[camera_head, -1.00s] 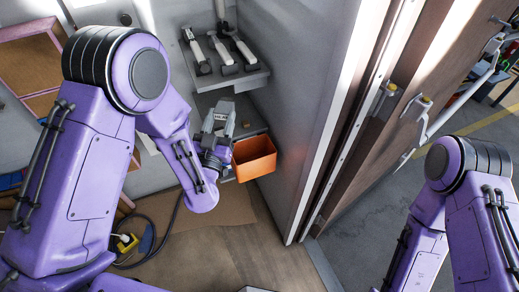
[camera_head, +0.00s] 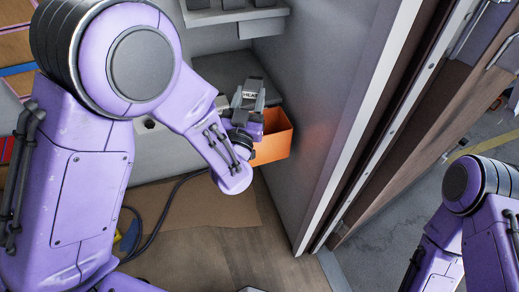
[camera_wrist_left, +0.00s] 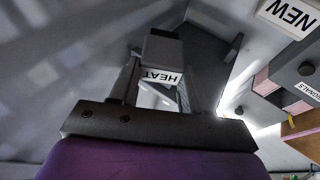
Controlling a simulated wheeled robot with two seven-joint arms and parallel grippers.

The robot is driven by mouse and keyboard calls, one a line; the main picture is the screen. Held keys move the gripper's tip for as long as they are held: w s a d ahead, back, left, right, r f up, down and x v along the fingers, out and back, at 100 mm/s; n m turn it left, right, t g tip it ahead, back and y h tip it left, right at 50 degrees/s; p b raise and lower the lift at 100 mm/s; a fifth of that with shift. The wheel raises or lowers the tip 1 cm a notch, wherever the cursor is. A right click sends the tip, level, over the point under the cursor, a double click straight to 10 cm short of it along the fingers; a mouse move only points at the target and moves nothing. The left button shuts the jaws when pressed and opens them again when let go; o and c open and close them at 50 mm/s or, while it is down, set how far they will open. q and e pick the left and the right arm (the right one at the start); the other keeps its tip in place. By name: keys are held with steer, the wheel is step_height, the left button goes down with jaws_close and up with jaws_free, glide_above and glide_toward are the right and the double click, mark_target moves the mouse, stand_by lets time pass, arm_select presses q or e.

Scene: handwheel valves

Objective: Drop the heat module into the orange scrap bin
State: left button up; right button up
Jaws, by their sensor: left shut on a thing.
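The heat module (camera_head: 250,88) is a grey block with a white label reading HEAT. My left gripper (camera_head: 249,101) is shut on it and holds it up. In the left wrist view the module (camera_wrist_left: 162,56) sits between the two fingers of the left gripper (camera_wrist_left: 160,88), its label readable upside down. The orange scrap bin (camera_head: 276,149) is an open box against the grey wall. The gripper and module overlap its rear left side in the head view, and part of the bin is hidden. My right arm shows at the right edge, but its gripper is out of frame.
A grey shelf (camera_head: 235,14) stands above and behind the module. A grey wall panel and door frame (camera_head: 362,120) rise just right of the bin. A dark cable (camera_head: 165,215) lies on the floor. The wrist view shows a NEW label (camera_wrist_left: 291,14) at the right.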

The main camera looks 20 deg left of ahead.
arm_select(q)
steer(key=shift+s+f+b, duration=0.2)
steer(key=shift+f+b, duration=0.2)
steer(key=shift+f, duration=0.1)
step_height(320, 180, down, 4)
steer(key=b, duration=0.3)
steer(key=shift+w+f, duration=0.1)
steer(key=shift+f, duration=0.1)
steer(key=o, duration=1.3)
steer(key=shift+o, duration=0.2)
steer(key=shift+b, duration=0.3)
